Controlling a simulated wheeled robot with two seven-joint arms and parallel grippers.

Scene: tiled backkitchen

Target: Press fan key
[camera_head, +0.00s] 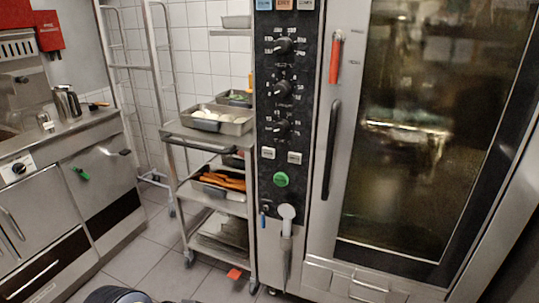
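The tall oven's black control panel (282,90) stands upright in the middle of the head view. It carries three black knobs, with two small pale keys below them, a left key (268,153) and a right key (294,158). A round green button (281,179) sits under these keys. Blue, orange and grey labelled keys (284,4) show at the top edge, partly cut off. The markings are too small to tell which key is the fan key. Neither gripper is in view, and nothing touches the panel.
The oven's glass door (430,130) is closed, with a dark vertical handle (331,150). A hand shower (287,215) hangs below the panel. A metal trolley (185,140) with trays stands left of it. A steel counter (70,125) is at far left. Tiled floor (135,262) lies open between.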

